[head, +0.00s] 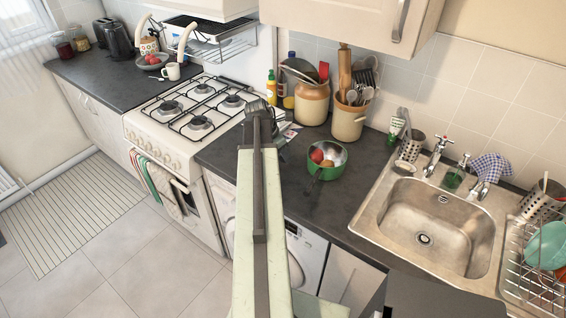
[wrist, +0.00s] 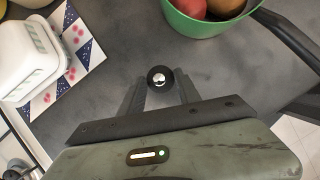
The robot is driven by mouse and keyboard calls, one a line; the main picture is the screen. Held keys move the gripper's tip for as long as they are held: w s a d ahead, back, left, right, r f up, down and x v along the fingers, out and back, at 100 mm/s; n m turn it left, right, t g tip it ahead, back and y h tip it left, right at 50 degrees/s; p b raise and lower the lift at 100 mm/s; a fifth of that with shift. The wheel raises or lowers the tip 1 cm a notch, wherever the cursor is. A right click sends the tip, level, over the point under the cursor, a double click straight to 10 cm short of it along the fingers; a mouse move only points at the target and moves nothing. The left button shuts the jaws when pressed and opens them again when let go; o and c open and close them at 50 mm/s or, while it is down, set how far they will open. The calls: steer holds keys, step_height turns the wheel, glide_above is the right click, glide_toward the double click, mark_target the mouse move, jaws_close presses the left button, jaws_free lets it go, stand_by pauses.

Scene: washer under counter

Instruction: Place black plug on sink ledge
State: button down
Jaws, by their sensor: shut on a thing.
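My gripper (wrist: 160,90) is shut on the black plug (wrist: 160,78), a small round black piece with a bright metal centre, between the fingertips in the wrist view. The dark counter is below it; I cannot tell whether the plug touches it. In the head view my gripper (head: 262,112) is near the counter, left of the green pan, and the plug cannot be made out there. The steel sink (head: 425,215) is at the right, well away from my gripper. Its ledge (head: 480,204) runs around the basin, with the taps along the back.
A green pan (head: 327,158) with fruit stands between my gripper and the sink; its dark handle shows in the wrist view. Brown-and-cream crocks (head: 348,120) stand behind. A cutlery holder (head: 410,149), green tumbler (head: 454,177) and checked cloth (head: 491,165) crowd the sink's back. A dish rack (head: 530,285) stands right.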

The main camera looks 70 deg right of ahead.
mark_target(282, 159)
step_height(282, 159, down, 3)
steer(key=shift+f+b, duration=0.1)
steer(key=shift+b, duration=0.85)
steer(key=shift+r, duration=0.3)
steer(key=shift+f, duration=0.25)
steer(key=c, duration=0.9)
jaws_free()
steer(key=shift+r, duration=0.1)
steer(key=shift+o, duration=0.2)
steer(key=p+v, duration=1.1)
steer(key=v, duration=0.1)
steer(key=shift+r+p, duration=0.2)
steer(key=shift+p, duration=0.15)
steer(key=shift+w+f, duration=0.1)
